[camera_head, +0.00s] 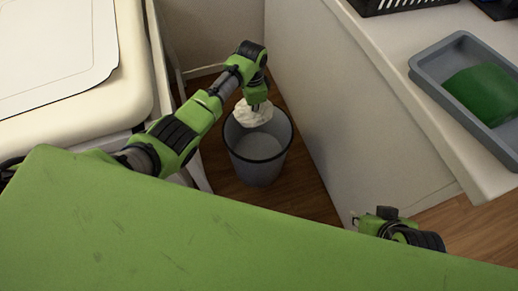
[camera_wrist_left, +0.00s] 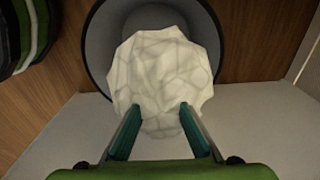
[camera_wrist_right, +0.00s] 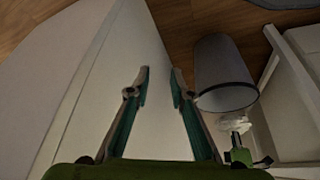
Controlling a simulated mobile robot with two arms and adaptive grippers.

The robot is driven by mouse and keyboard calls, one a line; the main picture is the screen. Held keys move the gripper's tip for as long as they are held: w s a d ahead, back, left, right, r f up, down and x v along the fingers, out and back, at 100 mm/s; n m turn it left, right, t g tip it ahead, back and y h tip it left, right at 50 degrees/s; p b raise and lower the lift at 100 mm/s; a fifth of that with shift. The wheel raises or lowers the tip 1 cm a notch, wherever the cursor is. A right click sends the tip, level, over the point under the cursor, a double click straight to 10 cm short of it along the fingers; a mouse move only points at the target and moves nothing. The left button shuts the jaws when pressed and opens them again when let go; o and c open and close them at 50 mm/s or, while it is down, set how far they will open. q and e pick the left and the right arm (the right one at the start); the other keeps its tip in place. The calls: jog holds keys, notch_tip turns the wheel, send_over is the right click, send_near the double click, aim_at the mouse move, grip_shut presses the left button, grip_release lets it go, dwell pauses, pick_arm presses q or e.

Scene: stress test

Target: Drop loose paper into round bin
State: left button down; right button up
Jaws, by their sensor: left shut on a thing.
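A crumpled white ball of loose paper (camera_head: 253,113) is held by my left gripper (camera_head: 258,103) over the mouth of the round grey bin (camera_head: 258,165) in the head view. In the left wrist view the paper (camera_wrist_left: 162,75) sits between the two fingers of the left gripper (camera_wrist_left: 160,115), with the bin's dark rim (camera_wrist_left: 88,55) behind it. My right gripper (camera_wrist_right: 160,80) is open and empty in the right wrist view. The bin (camera_wrist_right: 222,70) and the paper (camera_wrist_right: 233,124) also show there, to the right of the fingers.
The bin stands on a wooden floor (camera_head: 293,195) in a gap between a cream-topped unit (camera_head: 130,100) on the left and a white counter (camera_head: 380,50) on the right. A grey tray (camera_head: 455,50) with a green item (camera_head: 485,93) lies on the counter.

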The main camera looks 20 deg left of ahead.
pick_arm(q)
jog(key=shift+f+b, duration=0.65)
jog(key=shift+f, duration=0.05)
jog(key=shift+f+b, duration=0.7)
jog(key=shift+b, duration=0.05)
pick_arm(e)
jog(key=w+a+r+t+y, duration=0.1)
jog(key=w+a+r+t, duration=0.1)
jog(key=w+r+t, duration=0.35)
jog(key=w+a+r+t+y, duration=0.1)
jog(key=w+a+r+t, duration=0.15)
jog(key=w, duration=0.55)
pick_arm(q)
jog(key=shift+f+b, duration=0.7)
jog(key=shift+b, duration=0.05)
jog(key=shift+f+b, duration=0.7)
jog(key=shift+b, duration=0.15)
pick_arm(e)
notch_tip(320, 180, up, 17)
jog(key=w+a+t+y, duration=0.1)
jog(key=a+t+y, duration=0.1)
jog(key=t, duration=0.6)
jog(key=shift+w+a+n+y, duration=0.3)
jog(key=shift+w+a+n, duration=0.05)
jog(key=shift+a+n, duration=0.05)
jog(key=shift+r, duration=0.1)
pick_arm(q)
jog(key=c, duration=2)
grip_release()
